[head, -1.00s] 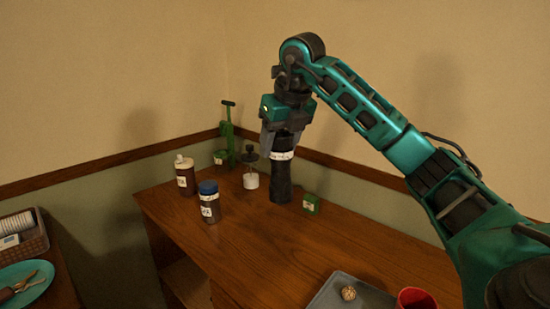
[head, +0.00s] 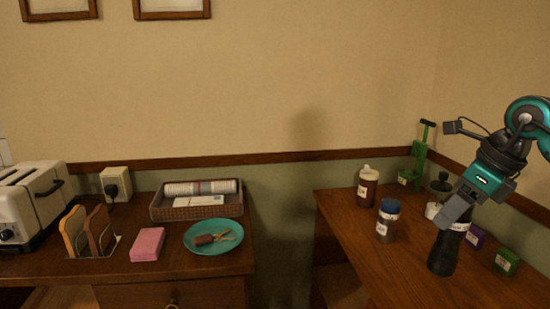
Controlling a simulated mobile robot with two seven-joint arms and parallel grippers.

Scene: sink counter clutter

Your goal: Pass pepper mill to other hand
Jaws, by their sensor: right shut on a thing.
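The pepper mill (head: 443,255) is a tall dark piece with a white label, on the right-hand counter at the right of the head view. It is tilted, its top leaning to the right. My right gripper (head: 460,212) is shut on its upper part from above, and the fingers hide some of it. I cannot tell whether the mill's base touches the counter. My left gripper is not in view.
A blue-lidded jar (head: 388,220), a brown bottle (head: 367,187) and a green box (head: 506,262) stand near the mill. The left counter holds a toaster (head: 30,200), a basket (head: 180,212), a pink block (head: 148,244) and a teal plate (head: 213,249). A gap separates the counters.

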